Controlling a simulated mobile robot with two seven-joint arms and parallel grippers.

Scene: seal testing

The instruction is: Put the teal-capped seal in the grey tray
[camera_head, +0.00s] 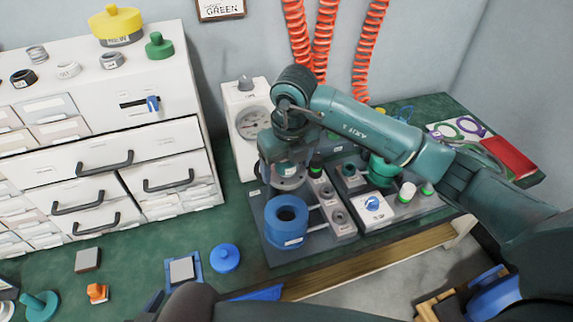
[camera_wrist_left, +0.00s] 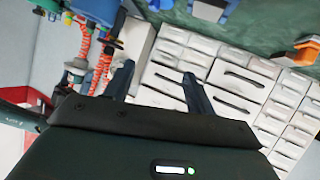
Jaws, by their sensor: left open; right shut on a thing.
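My right gripper (camera_head: 288,155) hangs over the test rig, fingers pointing down, shut on a grey round piece (camera_head: 290,182) that it partly hides; I cannot tell whether this is the seal. A teal knobbed piece (camera_head: 40,305) lies on the bench at the lower left. Another teal-green round part (camera_head: 382,172) stands on the rig, right of the gripper. My left gripper (camera_wrist_left: 158,85) is open and empty in the left wrist view, its dark fingers apart in front of the drawers. I cannot make out a grey tray for certain.
A blue cylinder (camera_head: 287,222) stands on the rig's plate, just below the right gripper. A white drawer cabinet (camera_head: 110,170) fills the left. A gauge box (camera_head: 240,120) stands behind.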

